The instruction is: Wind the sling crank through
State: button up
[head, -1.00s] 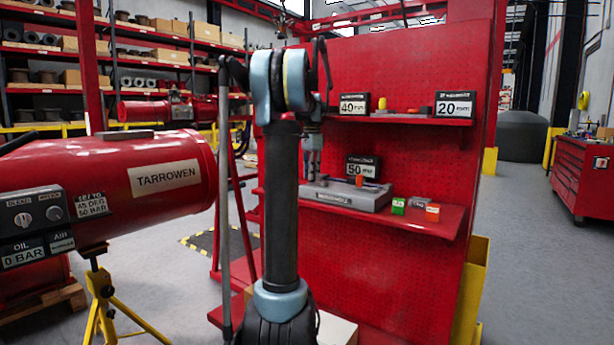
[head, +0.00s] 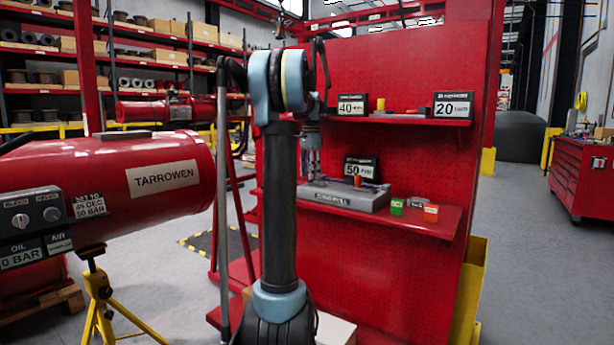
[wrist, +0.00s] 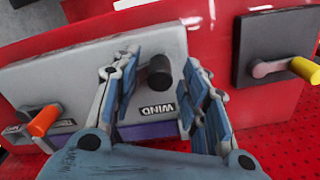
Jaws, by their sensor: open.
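In the wrist view a grey box (wrist: 62,76) carries an upside-down WIND label (wrist: 158,108) with a dark round knob (wrist: 160,72) beside it, which looks like the crank's handle. An orange-tipped lever (wrist: 44,120) sits at the box's left end. My gripper (wrist: 154,80) is open, its two blue-padded fingers on either side of the dark knob with visible gaps. I cannot tell how deep they reach around it. In the head view the grey box (head: 345,196) rests on the red stand's lower shelf, and my gripper (head: 314,165) hangs over its left part, partly hidden by my arm.
A black box (wrist: 277,48) with a yellow-tipped lever (wrist: 305,70) stands to the right in the wrist view. A red TARROWEN cylinder (head: 110,185) stands left.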

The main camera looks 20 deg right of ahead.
notch_tip(320, 180, up, 11)
jog(key=shift+r, duration=0.2)
dwell(0.3)
dwell(0.3)
jog(key=s+a+f+n, duration=0.3)
jog(key=s+a+f, duration=0.2)
jog(key=a, duration=0.2)
jog(key=s+a+f+n+t, duration=0.1)
jog(key=s+a+f+n, duration=0.25)
jog(key=s+a, duration=0.3)
jog(key=s+a+f+n, duration=0.2)
jog(key=s+a+f, duration=0.25)
jog(key=a, duration=0.35)
jog(key=s+a+f+n, duration=0.4)
jog(key=s+f, duration=0.5)
jog(key=f, duration=0.3)
jog(key=s+a+f+n+t, duration=0.1)
jog(key=s+a+f+n, duration=0.3)
jog(key=s+f, duration=0.5)
notch_tip(320, 180, down, 4)
jog(key=shift+s+a+f, duration=0.1)
jog(key=shift+s+a, duration=0.05)
jog(key=shift+a, duration=0.7)
jog(key=shift+n, duration=0.25)
jog(key=shift+c, duration=0.6)
jog(key=shift+c, duration=0.3)
